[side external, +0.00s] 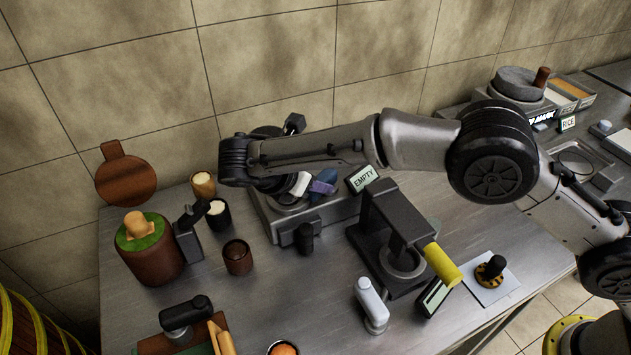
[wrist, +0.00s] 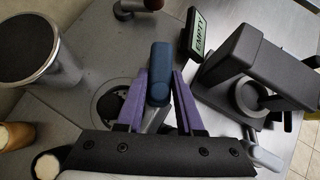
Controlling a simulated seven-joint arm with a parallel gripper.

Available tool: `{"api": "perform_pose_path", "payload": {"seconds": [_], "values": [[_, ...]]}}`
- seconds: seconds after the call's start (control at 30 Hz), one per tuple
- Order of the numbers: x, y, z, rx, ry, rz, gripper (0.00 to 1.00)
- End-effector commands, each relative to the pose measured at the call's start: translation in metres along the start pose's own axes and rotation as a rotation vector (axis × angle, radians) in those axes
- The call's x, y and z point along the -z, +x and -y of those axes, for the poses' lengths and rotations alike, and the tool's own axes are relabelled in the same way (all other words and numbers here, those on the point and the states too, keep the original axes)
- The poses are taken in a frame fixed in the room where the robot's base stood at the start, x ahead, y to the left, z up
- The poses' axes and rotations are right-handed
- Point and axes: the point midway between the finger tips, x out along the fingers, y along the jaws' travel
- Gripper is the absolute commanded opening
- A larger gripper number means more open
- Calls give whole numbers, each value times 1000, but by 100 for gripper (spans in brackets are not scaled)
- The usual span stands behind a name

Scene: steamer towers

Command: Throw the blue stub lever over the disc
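The blue stub lever (wrist: 160,74) stands between the two purple fingers of my gripper (wrist: 160,88) in the wrist view. The fingers lie close along both sides, but whether they press on it is unclear. The lever (side external: 325,180) also shows in the side view, partly hidden by a purple finger of my gripper (side external: 321,189). A dark round disc (wrist: 112,103) in a pale ring lies at the lever's left in the wrist view, partly covered by a finger. The lever's lower end is hidden by my gripper.
An "EMPTY" sign (side external: 363,178) stands close right of the lever. A dark press-like fixture (side external: 390,222) with a yellow handle (side external: 442,264) is further right. A dark knob (side external: 304,238) is in front. Cups (side external: 238,257) and a brown drum (side external: 150,262) stand left.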

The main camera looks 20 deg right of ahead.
Motion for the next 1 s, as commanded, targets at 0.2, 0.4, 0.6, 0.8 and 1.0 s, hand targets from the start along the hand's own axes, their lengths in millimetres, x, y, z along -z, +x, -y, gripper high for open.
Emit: {"api": "perform_pose_path", "payload": {"seconds": [0.2,0.4,0.6,0.8,1.0], "values": [[0,0,0,-1,0,0,65],[0,0,0,-1,-1,0,65],[0,0,0,-4,-4,0,65],[0,0,3,-47,-47,0,65],[-2,0,10,-140,-140,0,65]]}}
